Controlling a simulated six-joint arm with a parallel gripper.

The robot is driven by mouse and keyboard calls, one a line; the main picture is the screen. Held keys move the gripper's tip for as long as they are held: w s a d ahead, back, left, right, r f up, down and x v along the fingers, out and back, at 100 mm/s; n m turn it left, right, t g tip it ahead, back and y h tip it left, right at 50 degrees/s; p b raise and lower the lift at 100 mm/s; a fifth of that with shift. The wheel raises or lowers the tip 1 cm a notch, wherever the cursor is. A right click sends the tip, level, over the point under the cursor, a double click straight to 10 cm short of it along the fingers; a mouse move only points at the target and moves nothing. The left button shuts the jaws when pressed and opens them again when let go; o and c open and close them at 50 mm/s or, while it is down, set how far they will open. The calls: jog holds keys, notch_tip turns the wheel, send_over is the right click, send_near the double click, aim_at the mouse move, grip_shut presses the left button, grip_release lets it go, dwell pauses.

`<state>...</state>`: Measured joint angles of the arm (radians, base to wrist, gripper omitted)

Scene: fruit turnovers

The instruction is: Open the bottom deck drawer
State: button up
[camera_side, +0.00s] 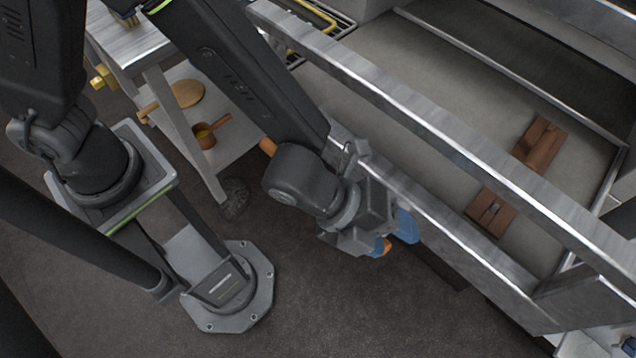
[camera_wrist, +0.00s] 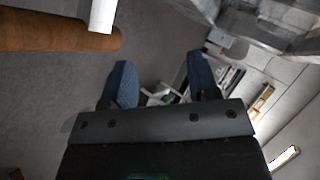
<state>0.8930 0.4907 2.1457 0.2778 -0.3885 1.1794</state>
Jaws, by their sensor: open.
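The steel deck unit (camera_side: 440,128) fills the right of the side view, with long metal rails along its front. I cannot tell which part is the bottom drawer. My gripper (camera_side: 398,233) is low in front of this edge, with blue fingertips. In the wrist view my gripper (camera_wrist: 162,75) has its two blue fingers apart, with nothing held between them. An orange-brown round bar (camera_wrist: 60,36) with a white bracket lies left of and beyond the fingers, apart from them. In the side view an orange-brown end (camera_side: 268,146) shows beside my forearm; whether it is the same bar is unclear.
Two brown blocks (camera_side: 540,145) (camera_side: 491,211) sit on the unit's grey surface. A wheeled cart (camera_side: 175,125) with a wooden board (camera_side: 187,93) and a small pan (camera_side: 211,131) stands at the left. Dark floor (camera_side: 330,310) is clear below my gripper.

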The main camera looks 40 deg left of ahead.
jog(key=a+r+n+y, duration=0.2)
jog(key=a+n, duration=0.1)
jog(key=w+a+r+n+y, duration=0.1)
jog(key=a+y, duration=0.1)
jog(key=shift+w+a+r, duration=0.1)
jog(key=shift+a+r, duration=0.05)
jog(key=shift+r, duration=0.25)
jog(key=s+a+r+n+g+y, duration=0.3)
jog(key=a+n+y, duration=0.2)
jog(key=a, duration=0.4)
jog(key=w+f, duration=0.1)
jog(key=f, duration=0.7)
jog(key=w+f, duration=0.1)
jog(key=f, duration=0.4)
jog(key=shift+w+a, duration=0.2)
jog(key=shift+w, duration=0.1)
jog(key=shift+c, duration=0.4)
grip_shut()
jog(key=shift+s, duration=0.15)
